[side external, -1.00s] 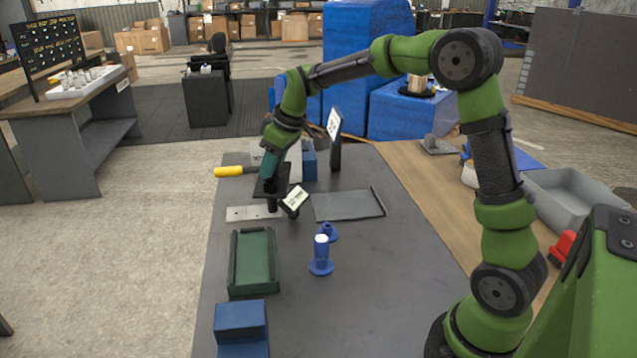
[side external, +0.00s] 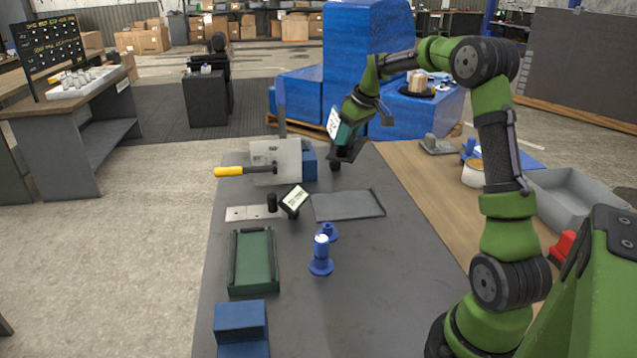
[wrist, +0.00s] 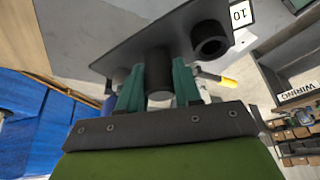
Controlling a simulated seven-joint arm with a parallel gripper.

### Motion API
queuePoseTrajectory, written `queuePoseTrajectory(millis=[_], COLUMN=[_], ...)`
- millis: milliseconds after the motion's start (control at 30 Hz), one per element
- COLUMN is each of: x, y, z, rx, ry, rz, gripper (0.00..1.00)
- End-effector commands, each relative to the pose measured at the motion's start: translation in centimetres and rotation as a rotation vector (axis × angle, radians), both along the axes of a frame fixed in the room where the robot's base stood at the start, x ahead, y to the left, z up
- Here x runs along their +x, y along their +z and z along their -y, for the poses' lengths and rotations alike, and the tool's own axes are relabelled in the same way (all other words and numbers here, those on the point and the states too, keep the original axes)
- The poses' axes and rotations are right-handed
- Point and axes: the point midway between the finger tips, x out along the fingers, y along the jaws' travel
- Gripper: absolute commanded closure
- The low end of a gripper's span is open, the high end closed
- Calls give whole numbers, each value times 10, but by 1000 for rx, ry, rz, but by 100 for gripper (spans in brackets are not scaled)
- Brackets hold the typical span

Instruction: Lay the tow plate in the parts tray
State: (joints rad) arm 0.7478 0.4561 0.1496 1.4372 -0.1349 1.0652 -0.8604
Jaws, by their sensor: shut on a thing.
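A tilted white tag (side external: 295,198) stands between plate and tray. A green tray (side external: 254,263), blue block (side external: 241,327) and blue post (side external: 320,258) stand nearer. A yellow-handled tool (side external: 229,171) is at the left edge, and a grey bin (side external: 572,197) at the right.

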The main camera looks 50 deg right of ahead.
Motion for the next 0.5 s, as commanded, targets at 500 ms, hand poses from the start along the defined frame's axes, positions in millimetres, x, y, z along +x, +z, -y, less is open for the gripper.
queuePoseTrajectory(millis=[500], x=[-2], y=[-66], z=[5], rx=[2], ry=[-8], rz=[0], gripper=[100])
